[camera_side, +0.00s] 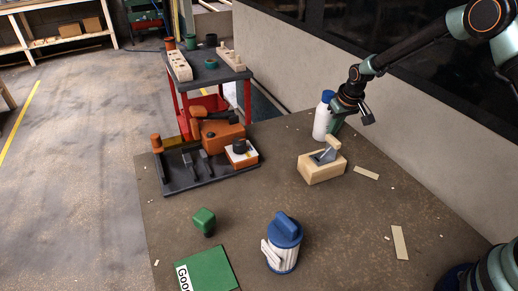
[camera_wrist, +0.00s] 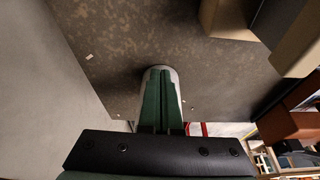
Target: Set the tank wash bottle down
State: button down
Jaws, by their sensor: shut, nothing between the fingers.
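The tank wash bottle looks to be the white bottle with a blue cap (camera_side: 321,119). It stands upright at the back of the table near the wall in the side view. My gripper (camera_side: 333,128) is beside it, on its right in that view, with green fingers shut and empty. In the wrist view, the shut fingers (camera_wrist: 160,72) cover most of a pale round shape (camera_wrist: 175,78), likely the bottle, with only its edge showing. I cannot tell whether the fingers touch it.
A wooden block with a grey piece (camera_side: 320,170) stands close in front of the bottle. A dark tool tray (camera_side: 215,184), green knob (camera_side: 204,219), blue-lidded tub (camera_side: 285,233) and green booklet (camera_side: 212,270) occupy the left and front. The table's right middle is mostly clear.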

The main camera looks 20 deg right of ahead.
jog(key=shift+w, duration=0.65)
jog(key=shift+s, duration=0.15)
jog(key=s, duration=0.3)
jog(key=shift+s+a, duration=0.15)
jog(key=shift+s, duration=0.15)
jog(key=s+a+r+t, duration=0.1)
jog(key=s+r, duration=0.4)
jog(key=r, duration=0.5)
jog(key=s+a+r, duration=0.1)
jog(key=s+r, duration=0.5)
jog(key=r, duration=0.3)
jog(key=s+a+r+n+t, duration=0.1)
jog(key=s+a+r, duration=0.1)
jog(key=s, duration=0.9)
jog(key=shift+s+a+r, duration=0.2)
jog(key=shift+s+r, duration=0.2)
jog(key=shift+r, duration=0.1)
